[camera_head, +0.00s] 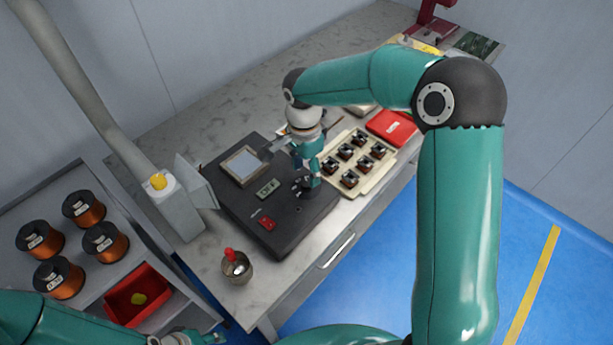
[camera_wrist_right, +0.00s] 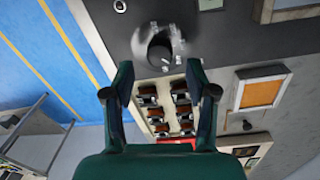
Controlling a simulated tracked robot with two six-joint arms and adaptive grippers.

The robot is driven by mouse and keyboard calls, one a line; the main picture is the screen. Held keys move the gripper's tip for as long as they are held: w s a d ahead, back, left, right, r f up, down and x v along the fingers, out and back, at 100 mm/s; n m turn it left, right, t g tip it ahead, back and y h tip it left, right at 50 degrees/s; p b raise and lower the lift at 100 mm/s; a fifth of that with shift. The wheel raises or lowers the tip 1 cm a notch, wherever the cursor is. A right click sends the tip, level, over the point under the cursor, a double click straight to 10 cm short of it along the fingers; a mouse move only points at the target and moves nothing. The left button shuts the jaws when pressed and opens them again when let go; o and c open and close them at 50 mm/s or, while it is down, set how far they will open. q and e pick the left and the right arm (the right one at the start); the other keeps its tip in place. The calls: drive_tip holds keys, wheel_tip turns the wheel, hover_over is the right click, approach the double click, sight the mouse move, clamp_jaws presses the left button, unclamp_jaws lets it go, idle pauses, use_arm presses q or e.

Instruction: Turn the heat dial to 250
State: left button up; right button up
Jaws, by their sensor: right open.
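The heat dial (camera_wrist_right: 160,48) is a dark round knob with pale marks around it on the black heating unit (camera_head: 285,238). Its number setting is too blurred to read. In the head view the dial is largely hidden by my right gripper (camera_head: 306,184), which is over the right side of the unit. In the right wrist view my right gripper (camera_wrist_right: 158,80) is open, its two fingers apart with the dial ahead between and beyond the tips. It looks empty. My left gripper (camera_head: 190,339) shows only partly at the bottom edge, its fingers unclear.
The unit has a square plate (camera_head: 244,166), a small display (camera_head: 267,188) and a red switch (camera_head: 267,224). A cream tray (camera_head: 372,182) of small coils stands close to the right. A metal cup (camera_head: 238,269) stands in front. Wire spools (camera_head: 60,277) fill a shelf at left.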

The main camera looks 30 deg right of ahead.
sight(306, 182)
drive_tip(key=shift+s+f, duration=0.1)
drive_tip(key=shift+f, duration=1.75)
clamp_jaws()
